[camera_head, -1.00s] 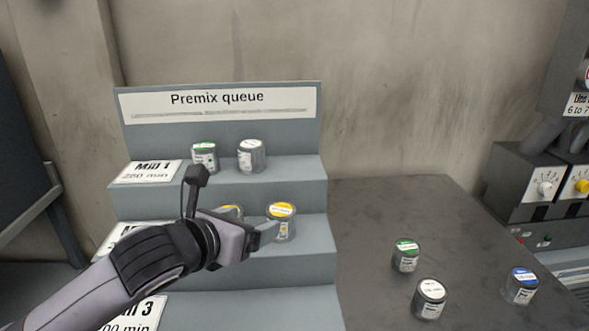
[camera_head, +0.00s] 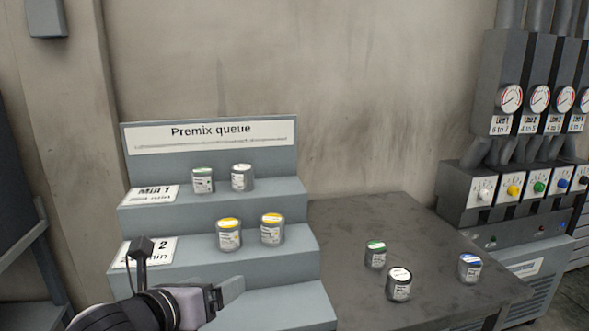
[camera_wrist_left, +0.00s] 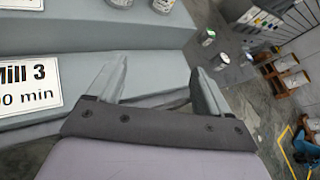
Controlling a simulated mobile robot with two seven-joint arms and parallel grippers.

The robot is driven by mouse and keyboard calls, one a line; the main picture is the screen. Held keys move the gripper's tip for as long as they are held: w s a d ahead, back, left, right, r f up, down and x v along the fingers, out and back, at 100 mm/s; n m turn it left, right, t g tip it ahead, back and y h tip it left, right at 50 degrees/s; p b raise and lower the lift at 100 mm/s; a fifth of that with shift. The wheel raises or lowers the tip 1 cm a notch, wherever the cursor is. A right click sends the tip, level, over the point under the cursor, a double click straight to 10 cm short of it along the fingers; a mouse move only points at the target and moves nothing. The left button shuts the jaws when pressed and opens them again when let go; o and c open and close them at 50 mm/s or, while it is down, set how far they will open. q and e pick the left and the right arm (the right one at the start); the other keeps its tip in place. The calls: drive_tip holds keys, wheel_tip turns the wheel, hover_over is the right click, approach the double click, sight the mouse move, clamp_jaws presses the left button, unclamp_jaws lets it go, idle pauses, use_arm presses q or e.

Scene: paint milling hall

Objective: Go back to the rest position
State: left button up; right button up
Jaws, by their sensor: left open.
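My left gripper (camera_head: 228,293) is in front of the lower steps of the grey stepped rack (camera_head: 285,305), at the lower left of the head view. In the left wrist view its two fingers (camera_wrist_left: 155,82) stand apart with nothing between them. Two yellow-lidded cans, one at the left (camera_head: 229,234) and one at the right (camera_head: 271,229), stand upright on the middle step, above and apart from the gripper. A green-lidded can (camera_head: 203,181) and a white-lidded can (camera_head: 242,178) stand on the top step. My right gripper is not in view.
On the dark table (camera_head: 345,215) stand a green-lidded can (camera_head: 375,255), a white-lidded can (camera_head: 398,285) and a blue-lidded can (camera_head: 469,268). A machine with gauges and coloured knobs (camera_head: 513,189) is at the right. A Mill 3 label (camera_wrist_left: 28,88) shows in the wrist view.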

use_arm(q)
drive_tip(key=s+f+n+g, duration=0.1)
drive_tip(key=s+f+n, duration=0.2)
drive_tip(key=f+n, duration=0.6)
drive_tip(key=s+f+n, duration=0.3)
drive_tip(key=f+n, duration=0.5)
drive_tip(key=n, duration=0.2)
drive_tip(key=s+a+f+n+y, duration=0.1)
drive_tip(key=s+a+f+n, duration=0.2)
drive_tip(key=s+f+n, duration=0.4)
drive_tip(key=s+a+f+n+g+y, duration=0.1)
drive_tip(key=s+a+f+n, duration=0.2)
drive_tip(key=s+f+n, duration=0.3)
drive_tip(key=shift+s+a+f+n+y, duration=0.3)
drive_tip(key=shift+s+f+n, duration=0.15)
drive_tip(key=shift+n, duration=0.75)
